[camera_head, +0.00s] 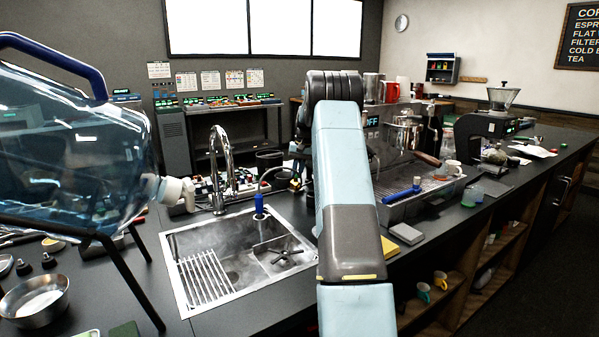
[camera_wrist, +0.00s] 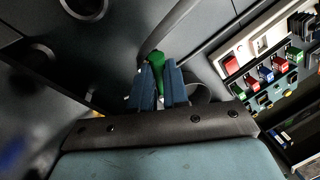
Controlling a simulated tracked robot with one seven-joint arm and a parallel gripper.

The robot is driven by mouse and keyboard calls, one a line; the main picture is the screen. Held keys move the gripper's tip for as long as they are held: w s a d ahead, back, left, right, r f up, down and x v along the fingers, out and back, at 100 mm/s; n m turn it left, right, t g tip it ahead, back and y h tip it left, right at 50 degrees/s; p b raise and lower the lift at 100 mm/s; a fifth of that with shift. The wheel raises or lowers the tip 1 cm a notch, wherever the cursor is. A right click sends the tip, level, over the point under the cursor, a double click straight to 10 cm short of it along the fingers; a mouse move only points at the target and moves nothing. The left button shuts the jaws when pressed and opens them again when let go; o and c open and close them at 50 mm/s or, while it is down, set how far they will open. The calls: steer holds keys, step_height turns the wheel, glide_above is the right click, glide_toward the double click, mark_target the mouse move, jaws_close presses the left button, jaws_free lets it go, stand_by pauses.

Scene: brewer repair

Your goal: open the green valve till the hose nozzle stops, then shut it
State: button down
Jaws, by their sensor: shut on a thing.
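The green valve (camera_wrist: 158,59) shows in the wrist view as a small green piece between and just beyond my fingertips. My gripper (camera_wrist: 163,84), with its two blue fingers, is shut on this green piece. A dark tube or strap (camera_wrist: 172,27) runs up and away from beside it. How far the valve is turned cannot be told. In the head view my arm hides the gripper and the valve.
The steel sink (camera_head: 176,275) with a curved tap (camera_head: 221,150) lies left of my arm. A large water bottle (camera_head: 70,150) rests on a stand at far left. The espresso machine (camera_head: 425,185) stands right of my arm. Red, blue and green blocks (camera_wrist: 265,74) show at the right of the wrist view.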

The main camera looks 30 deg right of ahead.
steer(key=c, duration=1.1)
jaws_free()
steer(key=shift+r, duration=0.1)
steer(key=shift+r, duration=0.3)
step_height(320, 180, up, 2)
steer(key=shift+w+r, duration=0.1)
steer(key=shift+r, duration=0.1)
steer(key=shift+s+a+r, duration=0.85)
steer(key=shift+s+r, duration=0.8)
steer(key=shift+s, duration=0.55)
steer(key=shift+s+a+r, duration=0.85)
steer(key=shift+s+r, duration=0.75)
steer(key=shift+s, duration=0.55)
steer(key=shift+s+a+r, duration=0.85)
steer(key=shift+s+r, duration=0.8)
steer(key=shift+s, duration=0.55)
